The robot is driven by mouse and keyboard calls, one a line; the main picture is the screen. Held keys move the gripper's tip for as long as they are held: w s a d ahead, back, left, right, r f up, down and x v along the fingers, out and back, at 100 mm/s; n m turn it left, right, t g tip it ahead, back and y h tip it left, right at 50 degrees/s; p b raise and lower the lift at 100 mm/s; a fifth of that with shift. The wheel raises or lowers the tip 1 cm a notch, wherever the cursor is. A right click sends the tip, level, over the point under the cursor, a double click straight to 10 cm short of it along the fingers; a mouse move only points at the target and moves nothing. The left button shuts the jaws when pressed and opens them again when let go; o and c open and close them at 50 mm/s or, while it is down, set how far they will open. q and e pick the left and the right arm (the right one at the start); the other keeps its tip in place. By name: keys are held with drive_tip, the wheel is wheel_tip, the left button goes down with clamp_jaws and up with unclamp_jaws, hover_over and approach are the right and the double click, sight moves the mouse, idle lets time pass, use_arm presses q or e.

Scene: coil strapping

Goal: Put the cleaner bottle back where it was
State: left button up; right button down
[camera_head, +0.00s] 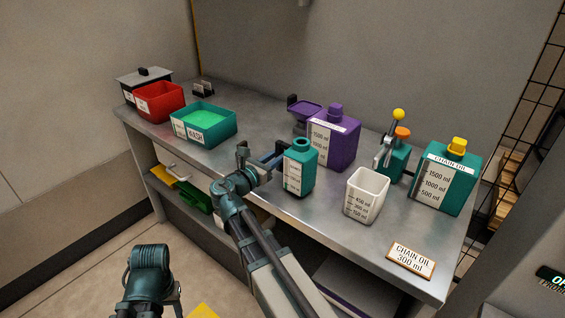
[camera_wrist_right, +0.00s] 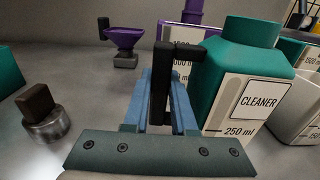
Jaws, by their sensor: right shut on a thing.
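The cleaner bottle (camera_head: 299,170) is teal, open-necked and has a white label. It looks upright over the front part of the steel bench. Whether its base touches the bench I cannot tell. In the right wrist view the bottle (camera_wrist_right: 240,75) is large, just right of the fingers, with "CLEANER" and "250 ml" legible. My right gripper (camera_head: 270,160) is beside the bottle's left side. Its blue fingers (camera_wrist_right: 165,100) are shut on a black L-shaped handle (camera_wrist_right: 162,85) that reaches toward the bottle. Part of my left arm shows low at left; its gripper is not visible.
Right of the bottle stand a white measuring cup (camera_head: 366,197) and a chain oil jug (camera_head: 447,182). Behind are a purple jug (camera_head: 336,143) and a purple funnel (camera_head: 303,112). Left are a wash tray (camera_head: 216,132) and a red bin (camera_head: 160,103). A black-knobbed metal piece (camera_wrist_right: 45,118) sits left of the fingers.

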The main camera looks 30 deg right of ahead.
drive_tip(key=shift+f, duration=0.7)
drive_tip(key=shift+d, duration=0.15)
use_arm(q)
drive_tip(key=shift+d+f, duration=0.1)
drive_tip(key=shift+f, duration=0.4)
use_arm(e)
drive_tip(key=shift+r, duration=0.15)
use_arm(q)
drive_tip(key=shift+f, duration=0.1)
use_arm(e)
drive_tip(key=shift+f+b, duration=0.25)
drive_tip(key=shift+b, duration=0.05)
drive_tip(key=c, duration=0.7)
unclamp_jaws()
drive_tip(key=shift+r, duration=0.1)
